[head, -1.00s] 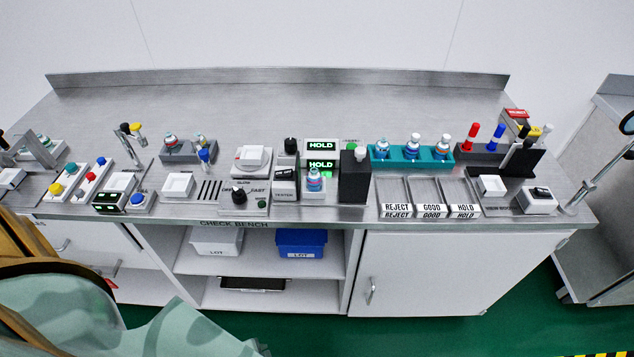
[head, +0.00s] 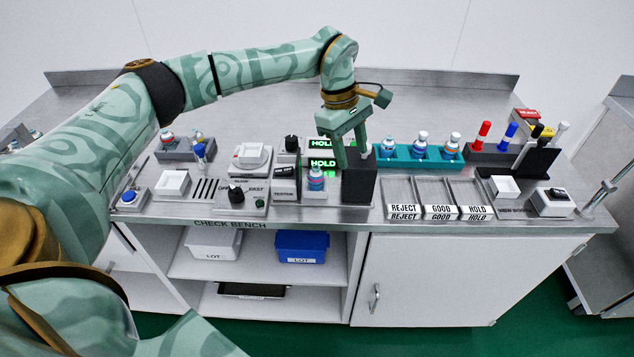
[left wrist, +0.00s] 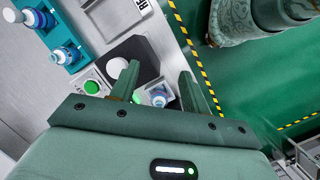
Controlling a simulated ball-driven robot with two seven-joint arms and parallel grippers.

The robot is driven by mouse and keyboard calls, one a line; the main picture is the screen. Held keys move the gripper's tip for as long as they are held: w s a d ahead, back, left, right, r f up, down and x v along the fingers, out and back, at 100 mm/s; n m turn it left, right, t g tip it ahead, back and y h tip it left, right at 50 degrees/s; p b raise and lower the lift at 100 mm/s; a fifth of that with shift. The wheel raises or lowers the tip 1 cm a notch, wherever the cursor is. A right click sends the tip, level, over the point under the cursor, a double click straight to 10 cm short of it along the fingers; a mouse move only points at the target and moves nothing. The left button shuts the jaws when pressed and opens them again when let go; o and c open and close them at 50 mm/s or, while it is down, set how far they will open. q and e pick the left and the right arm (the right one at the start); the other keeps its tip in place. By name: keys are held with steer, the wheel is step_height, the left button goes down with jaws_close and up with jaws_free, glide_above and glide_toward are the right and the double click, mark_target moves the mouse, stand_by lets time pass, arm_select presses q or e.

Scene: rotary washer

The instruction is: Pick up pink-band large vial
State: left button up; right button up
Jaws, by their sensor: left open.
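A vial with a pinkish-red band and a pale blue body (head: 316,178) stands upright in the tester stand, left of the black box. A vial between my fingers' outlines in the left wrist view (left wrist: 158,96) is partly hidden; I cannot tell its band there. My left gripper (head: 352,158) is open and empty, pointing down over the black box (head: 360,184), right of the tester vial. It also shows in the left wrist view (left wrist: 156,80). My right gripper is not in view.
The teal rack (head: 431,159) with several white-and-blue vials stands to the right. A grey rack (head: 178,154) with vials is at left. The black box is close beside the gripper. REJECT, GOOD and HOLD trays (head: 440,212) lie in front right. The rear bench is clear.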

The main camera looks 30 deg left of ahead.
mark_target(316, 167)
arm_select(q)
steer(key=a+r+y, duration=0.3)
steer(key=a+r, duration=0.1)
steer(key=a, duration=0.5)
step_height(316, 167, down, 10)
steer(key=b, duration=0.3)
steer(key=shift+d, duration=0.15)
step_height(316, 167, down, 6)
steer(key=shift+w+r+b, duration=0.1)
steer(key=shift+b, duration=0.85)
steer(key=shift+r, duration=0.1)
steer(key=shift+c, duration=0.9)
steer(key=c, duration=0.7)
steer(key=shift+o, duration=0.2)
